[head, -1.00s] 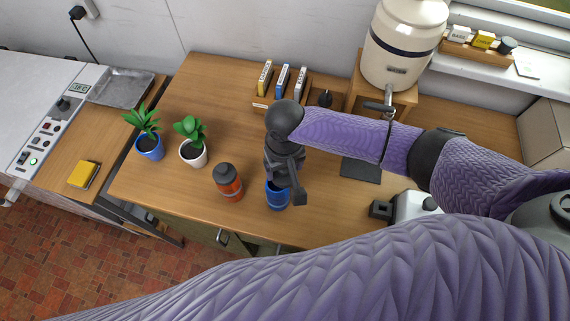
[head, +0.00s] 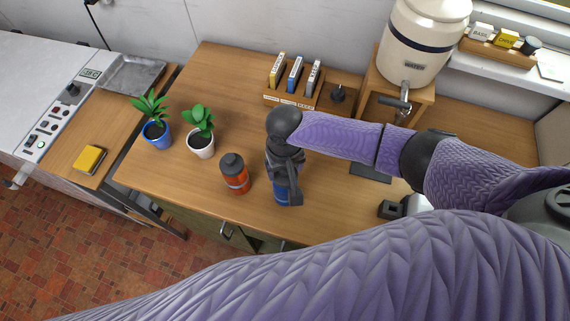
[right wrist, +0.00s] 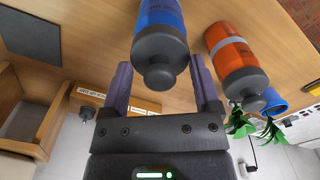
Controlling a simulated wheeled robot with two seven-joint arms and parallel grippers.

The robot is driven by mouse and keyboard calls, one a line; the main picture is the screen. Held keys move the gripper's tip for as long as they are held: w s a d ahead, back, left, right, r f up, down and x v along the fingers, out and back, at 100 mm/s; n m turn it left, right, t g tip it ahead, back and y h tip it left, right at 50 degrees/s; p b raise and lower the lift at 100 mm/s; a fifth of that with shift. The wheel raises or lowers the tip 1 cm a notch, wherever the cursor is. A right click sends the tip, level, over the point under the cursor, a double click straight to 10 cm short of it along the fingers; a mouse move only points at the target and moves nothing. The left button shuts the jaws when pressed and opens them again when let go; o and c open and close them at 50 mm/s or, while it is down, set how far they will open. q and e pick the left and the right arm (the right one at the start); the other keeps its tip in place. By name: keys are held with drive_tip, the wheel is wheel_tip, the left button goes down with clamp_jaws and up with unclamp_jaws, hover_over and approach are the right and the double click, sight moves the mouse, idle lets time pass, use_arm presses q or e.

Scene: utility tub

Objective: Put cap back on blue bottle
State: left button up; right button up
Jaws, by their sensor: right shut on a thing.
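The blue bottle (head: 281,198) stands on the wooden counter near its front edge, mostly hidden by my right gripper (head: 289,182) in the head view. In the right wrist view, the blue bottle (right wrist: 160,14) shows with a dark grey cap (right wrist: 160,46) at its end. The cap lies between the two fingers and looks lined up against the bottle; I cannot tell whether it is fully seated. My right gripper is shut on the cap. My left gripper is not in view.
An orange bottle (head: 236,177) with a dark cap stands close to the left of the blue bottle. Two potted plants (head: 156,133) (head: 201,143) stand further left. A file rack (head: 291,98) and a water dispenser (head: 415,45) are behind. The counter between is clear.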

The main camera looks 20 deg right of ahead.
idle(0.7)
drive_tip(key=shift+p, duration=0.4)
drive_tip(key=shift+p, duration=0.3)
drive_tip(key=shift+f, duration=0.2)
idle(0.7)
drive_tip(key=shift+p, duration=0.4)
idle(0.4)
drive_tip(key=o, duration=1)
drive_tip(key=shift+o, duration=0.2)
